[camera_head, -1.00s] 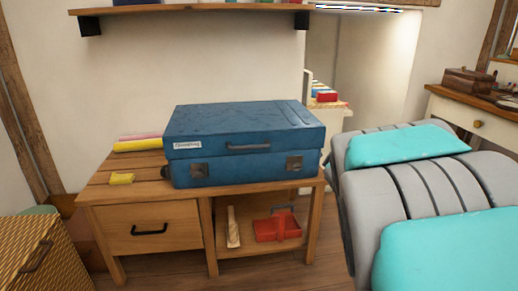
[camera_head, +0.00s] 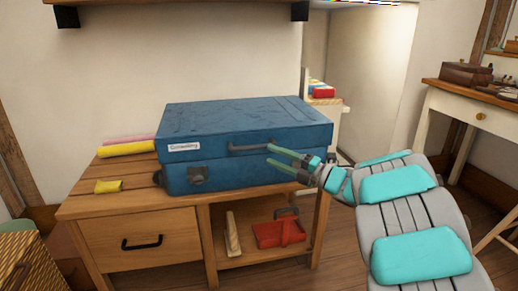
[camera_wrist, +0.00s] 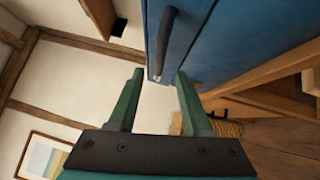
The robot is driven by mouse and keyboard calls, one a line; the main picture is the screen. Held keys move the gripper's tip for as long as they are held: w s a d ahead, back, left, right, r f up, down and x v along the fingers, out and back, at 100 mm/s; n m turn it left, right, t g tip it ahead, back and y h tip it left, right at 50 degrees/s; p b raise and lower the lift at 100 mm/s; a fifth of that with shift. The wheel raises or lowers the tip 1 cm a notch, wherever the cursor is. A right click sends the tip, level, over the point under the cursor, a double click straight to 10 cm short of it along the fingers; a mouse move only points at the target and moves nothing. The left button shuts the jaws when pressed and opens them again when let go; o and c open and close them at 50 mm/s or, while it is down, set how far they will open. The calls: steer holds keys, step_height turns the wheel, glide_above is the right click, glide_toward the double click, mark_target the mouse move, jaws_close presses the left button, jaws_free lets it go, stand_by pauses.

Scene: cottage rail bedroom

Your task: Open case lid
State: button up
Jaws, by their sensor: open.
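The blue case (camera_head: 240,125) lies flat on the wooden desk with its lid down. A dark handle (camera_head: 251,146) is on its front face, with a white label to its left. My gripper (camera_head: 283,162) is open at the case's front right, fingers pointing left toward the handle. In the wrist view the case (camera_wrist: 235,40) and handle (camera_wrist: 166,35) stand just beyond the open fingers (camera_wrist: 158,90), with nothing between them.
The desk (camera_head: 100,190) has a drawer and an open shelf holding a red tray (camera_head: 277,234) and a wooden piece (camera_head: 232,235). A wall shelf (camera_head: 180,2) hangs above.

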mark_target(256, 149)
steer(key=x, duration=0.6)
steer(key=shift+s+a, duration=0.1)
steer(key=shift+a, duration=0.2)
steer(key=shift+w+a+r, duration=0.1)
steer(key=shift+w+a, duration=0.3)
steer(key=shift+a, duration=0.15)
steer(key=shift+c, duration=0.3)
jaws_close()
stand_by(0.4)
